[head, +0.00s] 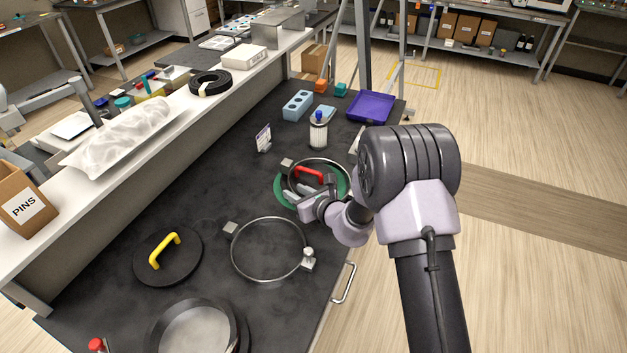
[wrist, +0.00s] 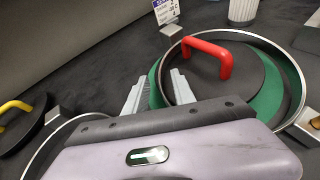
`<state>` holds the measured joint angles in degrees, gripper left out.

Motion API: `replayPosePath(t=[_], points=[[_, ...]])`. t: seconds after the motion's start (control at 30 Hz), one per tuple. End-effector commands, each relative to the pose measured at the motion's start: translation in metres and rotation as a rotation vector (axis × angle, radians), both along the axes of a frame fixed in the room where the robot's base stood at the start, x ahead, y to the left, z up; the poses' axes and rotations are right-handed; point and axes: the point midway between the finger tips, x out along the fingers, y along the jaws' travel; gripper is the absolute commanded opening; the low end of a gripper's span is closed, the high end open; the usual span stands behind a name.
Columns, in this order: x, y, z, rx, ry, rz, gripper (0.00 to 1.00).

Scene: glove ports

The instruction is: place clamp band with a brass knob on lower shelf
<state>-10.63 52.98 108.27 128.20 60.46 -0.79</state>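One metal clamp band (head: 346,170) lies around a green disc with a red-handled dark lid (head: 309,175); it also shows in the wrist view (wrist: 296,72). A second clamp band (head: 234,259) lies on the dark bench, with a pale silvery knob (head: 308,258) and a grey block. My gripper (head: 300,205) is low over the near-left edge of the green disc. In the wrist view its fingers (wrist: 158,92) are apart, with the green rim between and beside them; I cannot tell whether they touch the band.
A yellow-handled lid (head: 183,262) and a round port (head: 160,338) are on the near bench. A white-capped jar (head: 318,135), small sign (head: 263,138) and purple tray (head: 376,107) stand beyond. A white raised shelf (head: 165,160) runs left. Background benches have low shelves (head: 460,48).

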Motion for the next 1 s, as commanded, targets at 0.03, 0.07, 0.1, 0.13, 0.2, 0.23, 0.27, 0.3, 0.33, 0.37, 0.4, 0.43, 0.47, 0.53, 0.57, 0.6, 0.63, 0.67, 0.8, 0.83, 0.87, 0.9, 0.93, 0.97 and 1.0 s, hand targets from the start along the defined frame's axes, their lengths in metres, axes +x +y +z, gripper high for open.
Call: replayPosePath(t=[0.03,0.07,0.1,0.13,0.2,0.23,0.27,0.3,0.33,0.37,0.4,0.43,0.47,0.53,0.57,0.6,0.63,0.67,0.8,0.83,0.87,0.9,0.93,0.97,1.0], points=[[-0.0001,-0.0001,0.0005,0.000,0.000,0.000,0.31],[-0.0001,-0.0002,0.0005,0.000,0.000,0.000,0.31],[-0.0003,-0.0002,0.0005,0.000,0.000,0.000,0.23],[-0.0003,-0.0002,0.0005,0.000,0.000,0.000,0.17],[-0.0004,-0.0002,0.0005,0.000,0.000,0.000,0.03],[-0.0004,-0.0002,0.0004,0.000,0.000,0.000,0.00],[-0.0004,-0.0002,0.0004,0.000,0.000,0.000,0.00],[-0.0005,-0.0003,0.0005,0.000,0.000,0.000,0.00],[-0.0005,-0.0003,0.0005,0.000,0.000,0.000,0.00],[-0.0005,-0.0003,0.0005,0.000,0.000,0.000,0.00],[-0.0005,-0.0003,0.0005,0.000,0.000,0.000,0.00],[-0.0005,-0.0003,0.0005,0.000,0.000,0.000,0.00],[-0.0005,-0.0003,0.0005,0.000,0.000,0.000,0.00],[-0.0006,-0.0004,0.0005,0.000,0.000,0.000,0.00],[-0.0006,-0.0004,0.0005,0.000,0.000,0.000,0.00],[-0.0006,-0.0004,0.0005,0.000,0.000,0.001,0.00],[-0.0006,-0.0004,0.0005,0.000,0.000,0.001,0.00],[-0.0006,-0.0004,0.0005,0.000,0.000,0.001,0.00],[-0.0006,-0.0003,0.0005,0.000,0.000,0.001,0.00],[-0.0006,-0.0004,0.0005,0.000,0.000,0.001,0.00],[-0.0006,-0.0004,0.0005,0.000,0.000,0.001,0.00],[-0.0006,-0.0004,0.0005,0.000,0.000,0.001,0.00],[-0.0006,-0.0004,0.0005,0.000,0.000,0.001,0.00],[-0.0006,-0.0004,0.0005,0.000,0.000,0.001,0.00],[-0.0005,-0.0003,0.0006,0.000,0.000,0.001,0.00]])
